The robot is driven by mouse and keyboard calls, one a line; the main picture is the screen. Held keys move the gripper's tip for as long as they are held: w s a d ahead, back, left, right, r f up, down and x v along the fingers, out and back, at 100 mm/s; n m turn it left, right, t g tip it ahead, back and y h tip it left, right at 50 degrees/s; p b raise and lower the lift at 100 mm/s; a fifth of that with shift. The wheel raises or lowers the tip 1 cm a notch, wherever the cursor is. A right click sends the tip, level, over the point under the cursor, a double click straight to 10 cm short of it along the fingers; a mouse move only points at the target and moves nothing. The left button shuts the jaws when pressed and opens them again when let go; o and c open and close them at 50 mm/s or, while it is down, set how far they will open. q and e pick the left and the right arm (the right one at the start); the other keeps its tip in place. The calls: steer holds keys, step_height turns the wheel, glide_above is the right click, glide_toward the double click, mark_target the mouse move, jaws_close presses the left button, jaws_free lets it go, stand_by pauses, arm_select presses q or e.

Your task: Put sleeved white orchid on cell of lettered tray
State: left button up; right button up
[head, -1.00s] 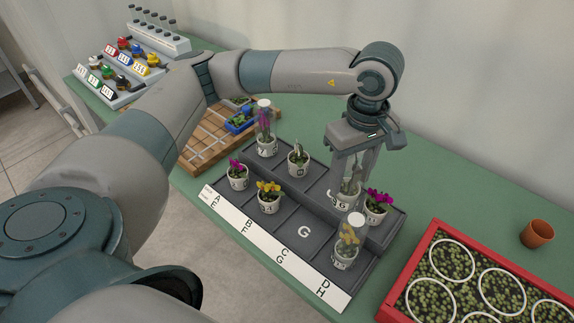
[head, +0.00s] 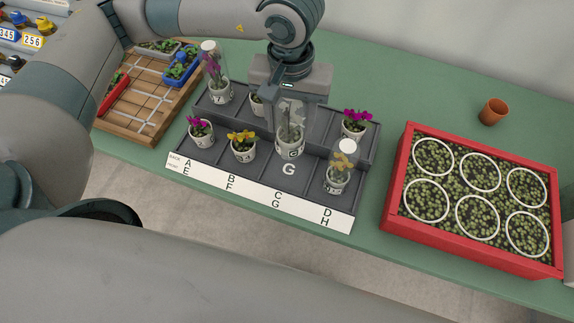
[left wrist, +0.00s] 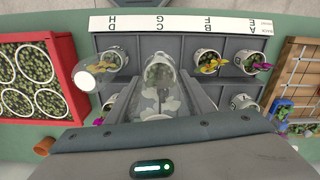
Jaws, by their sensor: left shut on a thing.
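My left gripper (head: 289,122) is shut on the sleeved white orchid (head: 290,147), a pale flower in a clear sleeve with a white pot. It holds the orchid upright over front cell G of the lettered tray (head: 268,193). The letter G shows just in front of the pot. I cannot tell whether the pot touches the cell floor. In the left wrist view the sleeved orchid (left wrist: 160,75) is between the fingers, in line with the front-row pots. My right gripper is not in view.
Beside cell G stand a yellow orchid (head: 242,146) in F and a sleeved yellow orchid (head: 338,180) in H. A magenta orchid (head: 354,126) stands behind right; more pots stand left. A red crate (head: 470,258) and terracotta pot (head: 493,111) are at right.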

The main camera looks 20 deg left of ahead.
mark_target(289, 140)
arm_select(q)
steer(key=shift+f, duration=0.25)
step_height(289, 140, down, 5)
steer(key=shift+r+p, duration=0.15)
steer(key=shift+p, duration=0.95)
steer(key=shift+f, duration=0.55)
steer(key=shift+f+p, duration=0.7)
steer(key=shift+f, duration=1.15)
